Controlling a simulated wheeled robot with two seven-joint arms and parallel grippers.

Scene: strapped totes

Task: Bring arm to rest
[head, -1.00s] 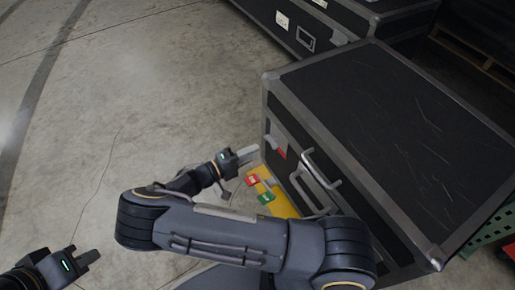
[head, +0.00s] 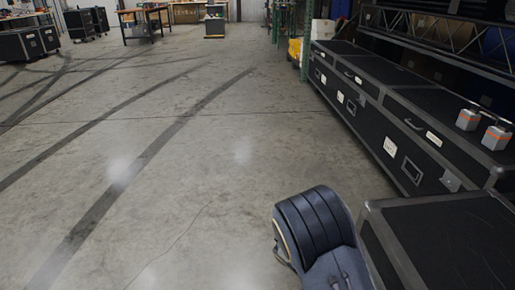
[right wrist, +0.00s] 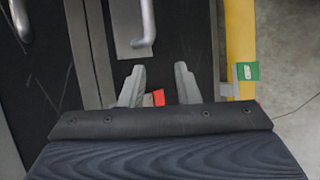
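My right gripper (right wrist: 158,86) shows in the right wrist view with its two grey fingers apart and nothing held between them. A small red tag (right wrist: 158,97) shows low between the fingers; whether they touch it I cannot tell. A yellow edge (right wrist: 240,45) with a green tag (right wrist: 248,71) stands to the right of the fingers. My right arm (head: 325,235) shows at the bottom of the head view, but its gripper is out of that frame. My left gripper is in neither current view.
A black case (head: 450,235) with metal edges stands right beside my right arm; its metal handle (right wrist: 146,25) is ahead of the fingers. A long row of black cases (head: 400,125) lines the right, with two grey weights on top. The concrete floor (head: 190,160) at left is open.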

